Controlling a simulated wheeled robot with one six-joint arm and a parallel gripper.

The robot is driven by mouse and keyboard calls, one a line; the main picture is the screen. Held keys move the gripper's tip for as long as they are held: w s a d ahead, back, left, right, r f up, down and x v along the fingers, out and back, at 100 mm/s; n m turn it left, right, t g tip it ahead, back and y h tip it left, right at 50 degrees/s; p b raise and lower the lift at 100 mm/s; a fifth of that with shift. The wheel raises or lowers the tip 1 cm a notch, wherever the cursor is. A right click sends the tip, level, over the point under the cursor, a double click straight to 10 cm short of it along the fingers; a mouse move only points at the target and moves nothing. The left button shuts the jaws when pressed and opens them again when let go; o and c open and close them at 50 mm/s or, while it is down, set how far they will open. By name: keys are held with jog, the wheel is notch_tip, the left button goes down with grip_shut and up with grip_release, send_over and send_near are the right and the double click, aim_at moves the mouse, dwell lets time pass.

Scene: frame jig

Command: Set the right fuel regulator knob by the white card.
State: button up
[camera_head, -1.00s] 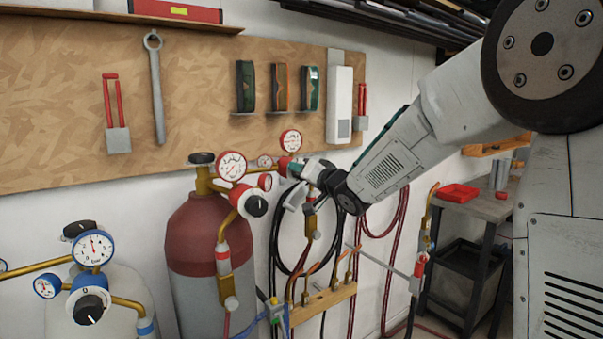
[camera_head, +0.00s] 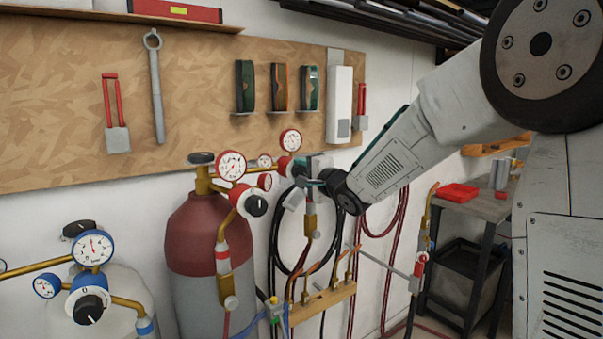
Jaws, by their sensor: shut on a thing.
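The right fuel regulator has a red-rimmed gauge (camera_head: 291,140) and a smaller red-rimmed gauge (camera_head: 264,161) beside it. My gripper (camera_head: 306,182) is at this regulator, shut around its knob. The gripper's fingers and wrist hide the knob, so I cannot see its pointer. A brass fitting (camera_head: 311,222) hangs below the gripper. I cannot make out a white card for certain.
Left of my gripper, a dark red cylinder (camera_head: 205,238) carries another regulator with a gauge (camera_head: 231,165) and black knob (camera_head: 256,205). Blue-rimmed gauges (camera_head: 94,247) stand at far left. Torches hang on a wooden rack (camera_head: 322,302) below. A workbench (camera_head: 470,203) stands at right.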

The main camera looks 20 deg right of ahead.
jog(key=shift+f+m, duration=0.15)
jog(key=shift+m, duration=0.55)
jog(key=o, duration=1)
jog(key=shift+a, duration=0.1)
jog(key=v, duration=0.8)
